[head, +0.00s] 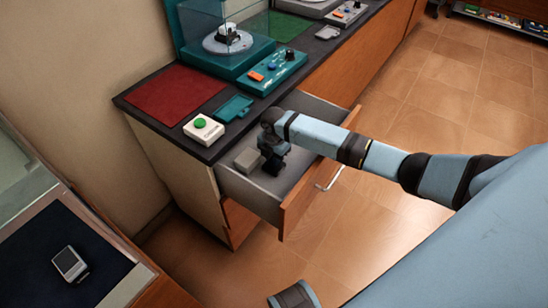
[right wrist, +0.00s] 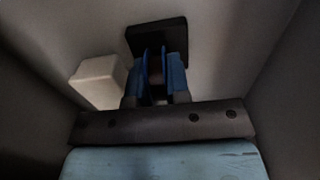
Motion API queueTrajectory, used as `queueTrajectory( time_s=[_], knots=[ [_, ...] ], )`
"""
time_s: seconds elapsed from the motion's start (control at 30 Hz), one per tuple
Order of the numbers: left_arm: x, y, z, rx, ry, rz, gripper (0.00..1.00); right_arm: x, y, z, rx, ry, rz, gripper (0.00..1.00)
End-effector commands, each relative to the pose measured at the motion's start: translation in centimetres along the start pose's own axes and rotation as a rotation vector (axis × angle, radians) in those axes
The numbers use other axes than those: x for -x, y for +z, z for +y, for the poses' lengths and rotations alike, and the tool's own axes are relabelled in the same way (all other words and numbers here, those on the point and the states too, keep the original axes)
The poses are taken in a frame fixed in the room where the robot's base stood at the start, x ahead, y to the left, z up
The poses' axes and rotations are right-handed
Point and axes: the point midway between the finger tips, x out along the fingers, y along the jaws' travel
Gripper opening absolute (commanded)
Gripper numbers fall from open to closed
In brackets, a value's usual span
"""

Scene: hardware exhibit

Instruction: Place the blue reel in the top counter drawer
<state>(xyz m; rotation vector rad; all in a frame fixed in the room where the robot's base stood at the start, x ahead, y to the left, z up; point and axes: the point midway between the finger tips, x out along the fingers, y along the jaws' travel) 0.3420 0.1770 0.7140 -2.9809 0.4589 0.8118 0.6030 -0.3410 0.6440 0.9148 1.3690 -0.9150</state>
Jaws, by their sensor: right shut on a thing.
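The top counter drawer (head: 232,185) is pulled open below the dark counter top. My right gripper (head: 273,166) reaches down inside it. In the right wrist view the gripper (right wrist: 156,92) is shut on the blue reel (right wrist: 155,66), whose blue edges show between the fingers. The reel is low in the drawer, but I cannot tell whether it touches the floor. In the head view the gripper hides the reel.
A pale block (head: 248,159) lies in the drawer beside my right gripper; it also shows in the right wrist view (right wrist: 98,82). A dark square piece (right wrist: 157,36) is just beyond the reel. A green-button box (head: 203,129) and teal control panel (head: 272,71) are on the counter.

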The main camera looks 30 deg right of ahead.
Motion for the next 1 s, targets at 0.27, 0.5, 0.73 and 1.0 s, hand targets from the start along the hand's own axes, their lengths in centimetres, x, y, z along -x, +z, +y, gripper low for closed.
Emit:
queueTrajectory(
  time_s=[0.27,0.5,0.73,1.0],
  knots=[
    [0.0,0.0,0.0,-0.001,0.0,0.0,0.43,-0.3,0.0,0.0,0.0,0.0,0.0,0.35],
    [0.0,0.0,0.0,-0.001,-0.001,0.0,0.43,-0.3,0.0,0.0,0.0,0.0,0.0,0.42],
    [0.2,-0.3,-0.1,-0.002,-0.002,-0.001,0.43,1.4,0.1,0.0,-0.001,0.001,-0.001,0.42],
    [0.6,-0.6,-0.3,-0.011,-0.011,-0.014,0.43,7.2,0.1,0.1,0.0,0.003,-0.002,0.42]
  ],
)
